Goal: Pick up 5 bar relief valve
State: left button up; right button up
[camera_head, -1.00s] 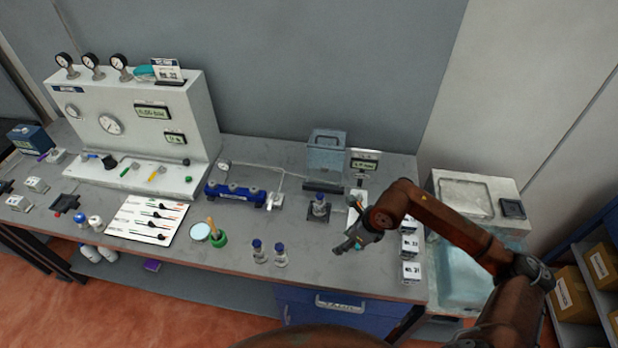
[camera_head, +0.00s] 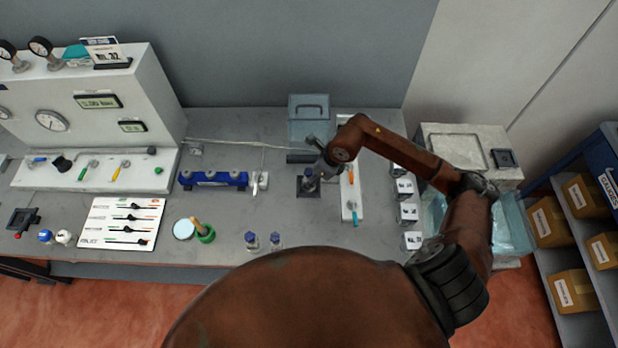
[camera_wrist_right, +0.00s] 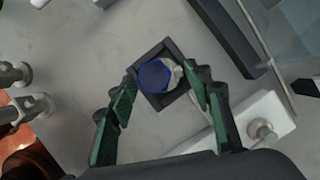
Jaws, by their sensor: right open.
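My right gripper (camera_head: 314,170) is open above a small blue-capped bottle (camera_head: 308,184) on a black square stand (camera_head: 301,192). In the right wrist view the two green-padded fingers of my right gripper (camera_wrist_right: 163,85) are spread to either side of the blue cap (camera_wrist_right: 156,77), with a gap to each side. A pale part shows beside the cap, inside the stand's black frame (camera_wrist_right: 146,56). I cannot tell which thing is the 5 bar relief valve; no readable label marks it. My left gripper is out of view.
A white strip (camera_head: 349,204) with orange and teal pieces lies just right of the stand. Several small labelled white boxes (camera_head: 408,213) line the right edge. A clear bluish container (camera_head: 309,121) stands behind.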

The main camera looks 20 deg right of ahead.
jog(key=shift+x, duration=1.45)
jog(key=shift+c, duration=0.2)
grip_shut()
